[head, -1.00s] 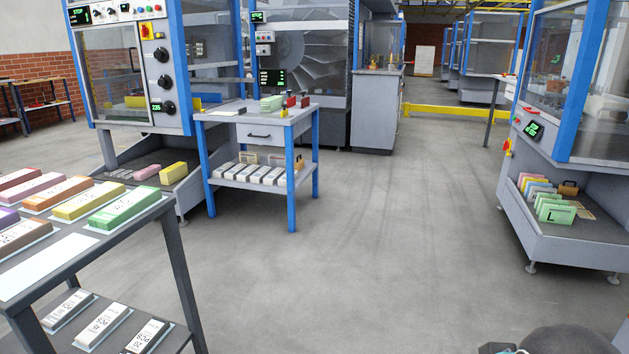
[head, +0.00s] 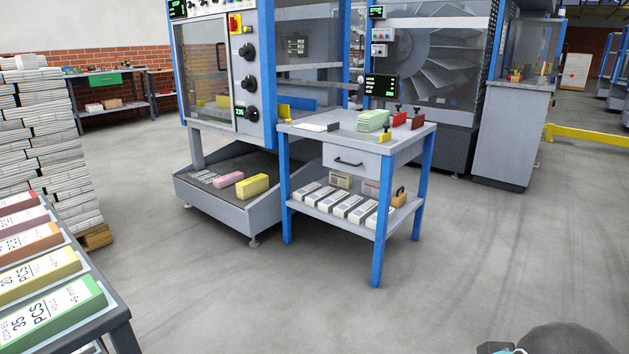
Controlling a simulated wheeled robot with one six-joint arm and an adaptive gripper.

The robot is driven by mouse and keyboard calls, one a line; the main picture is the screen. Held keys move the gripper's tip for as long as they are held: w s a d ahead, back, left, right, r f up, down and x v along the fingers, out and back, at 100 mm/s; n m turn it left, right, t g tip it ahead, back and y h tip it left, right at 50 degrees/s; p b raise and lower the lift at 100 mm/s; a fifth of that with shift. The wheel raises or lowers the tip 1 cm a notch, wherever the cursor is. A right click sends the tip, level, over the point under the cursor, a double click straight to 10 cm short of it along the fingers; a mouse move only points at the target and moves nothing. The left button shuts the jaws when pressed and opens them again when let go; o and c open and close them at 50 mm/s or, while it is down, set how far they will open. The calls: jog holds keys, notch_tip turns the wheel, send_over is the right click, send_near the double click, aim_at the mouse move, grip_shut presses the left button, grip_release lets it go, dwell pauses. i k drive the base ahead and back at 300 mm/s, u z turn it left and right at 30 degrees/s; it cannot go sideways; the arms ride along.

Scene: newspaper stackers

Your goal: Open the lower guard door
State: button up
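A blue-framed grey machine (head: 264,70) stands left of centre in the head view. Its front has a clear guard door (head: 204,75) with a dark upright handle (head: 219,57), and it looks shut. Behind to the right, another machine has a large clear panel (head: 436,62) over a fan-like wheel. I cannot tell which panel the task calls the lower guard door. My gripper is not in view; only a dark rounded part of my own body shows at the bottom right.
A blue-legged table (head: 333,145) with a drawer stands against the machine's right front. A low tray (head: 222,207) juts out beneath the machine. A rack of coloured bundles (head: 95,323) is near at lower left, beside newspaper stacks (head: 45,135). The middle floor is clear.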

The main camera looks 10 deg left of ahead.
aim_at(225, 16)
jog(key=u, duration=0.75)
jog(key=i, duration=1.7)
jog(key=u, duration=0.55)
jog(key=i, duration=1.95)
